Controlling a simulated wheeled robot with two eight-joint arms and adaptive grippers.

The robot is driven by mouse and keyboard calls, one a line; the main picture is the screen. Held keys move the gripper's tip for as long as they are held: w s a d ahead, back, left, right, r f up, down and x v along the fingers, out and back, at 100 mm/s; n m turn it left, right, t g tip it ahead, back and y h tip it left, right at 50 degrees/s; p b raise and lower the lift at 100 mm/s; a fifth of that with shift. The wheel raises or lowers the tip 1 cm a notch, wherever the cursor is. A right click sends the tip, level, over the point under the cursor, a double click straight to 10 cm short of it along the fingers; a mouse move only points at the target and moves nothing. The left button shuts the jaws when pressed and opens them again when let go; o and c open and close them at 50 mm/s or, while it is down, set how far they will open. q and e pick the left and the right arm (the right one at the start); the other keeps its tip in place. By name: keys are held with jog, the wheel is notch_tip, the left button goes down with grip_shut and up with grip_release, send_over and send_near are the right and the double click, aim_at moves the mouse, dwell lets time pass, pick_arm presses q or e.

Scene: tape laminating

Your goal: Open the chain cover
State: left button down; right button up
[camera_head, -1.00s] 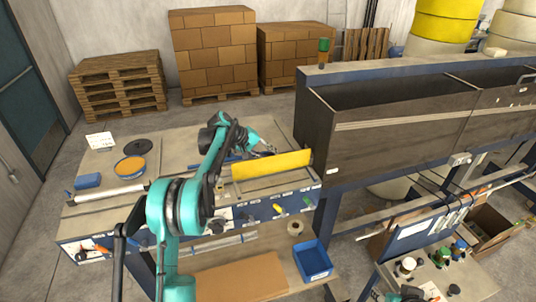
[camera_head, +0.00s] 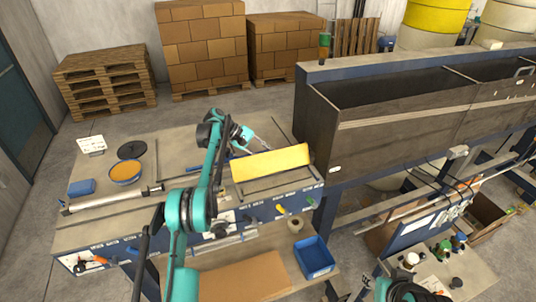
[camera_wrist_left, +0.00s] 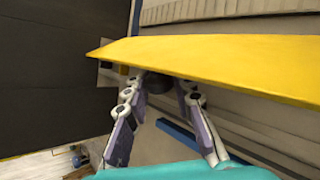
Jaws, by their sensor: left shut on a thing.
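The yellow chain cover (camera_head: 271,163) is a long panel at the right end of the workbench (camera_head: 190,160), beside the dark metal box. It stands tilted, its broad face towards my head camera. My left gripper (camera_head: 265,145) is behind its upper edge and partly hidden by it. In the left wrist view the cover (camera_wrist_left: 230,55) spans the upper part of the picture. The fingertips of my left gripper (camera_wrist_left: 162,82) reach its lower edge there, close about a small dark part. The exact contact is partly hidden. My right gripper is not in view; only part of its arm shows at bottom right.
The long dark metal box (camera_head: 390,125) stands right of the cover. An orange-filled round dish (camera_head: 126,171), a blue block (camera_head: 82,187) and a silver roller (camera_head: 110,200) lie on the left of the bench. A blue bin (camera_head: 314,258) sits on the lower shelf.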

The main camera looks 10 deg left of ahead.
pick_arm(q)
jog(key=shift+f, duration=0.1)
jog(key=c, duration=1.3)
grip_release()
jog(key=shift+a, duration=0.1)
